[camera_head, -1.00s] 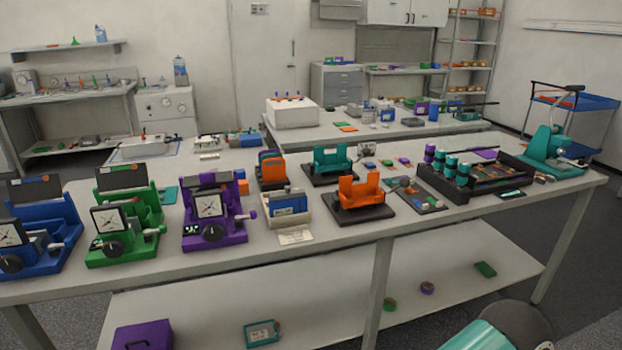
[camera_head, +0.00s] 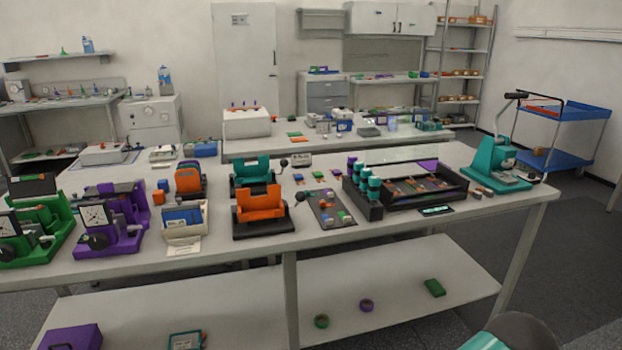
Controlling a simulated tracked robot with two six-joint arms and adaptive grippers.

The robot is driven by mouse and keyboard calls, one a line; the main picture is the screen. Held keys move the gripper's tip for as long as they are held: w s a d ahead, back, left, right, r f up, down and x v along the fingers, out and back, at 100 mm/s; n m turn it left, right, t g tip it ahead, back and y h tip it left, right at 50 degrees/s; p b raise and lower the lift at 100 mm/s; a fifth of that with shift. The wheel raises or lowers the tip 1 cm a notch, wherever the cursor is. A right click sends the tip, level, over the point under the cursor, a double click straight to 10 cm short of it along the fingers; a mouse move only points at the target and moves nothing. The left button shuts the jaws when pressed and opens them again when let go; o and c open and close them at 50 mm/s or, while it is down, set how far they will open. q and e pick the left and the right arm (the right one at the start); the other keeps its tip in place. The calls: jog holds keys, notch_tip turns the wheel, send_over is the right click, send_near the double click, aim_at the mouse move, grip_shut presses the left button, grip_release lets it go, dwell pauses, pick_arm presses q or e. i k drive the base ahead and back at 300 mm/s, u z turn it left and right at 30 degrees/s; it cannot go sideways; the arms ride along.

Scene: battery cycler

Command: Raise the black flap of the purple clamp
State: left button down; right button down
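Neither of my grippers is in view.
A black tray (camera_head: 425,196) and a teal press (camera_head: 494,165) are farther right.

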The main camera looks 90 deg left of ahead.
aim_at(105, 189)
jog(key=z, duration=0.95)
jog(key=i, duration=0.15)
jog(key=u, duration=2.45)
jog(key=i, duration=0.3)
jog(key=u, duration=2.8)
jog(key=k, duration=0.65)
jog(key=u, duration=0.3)
jog(key=i, duration=1.35)
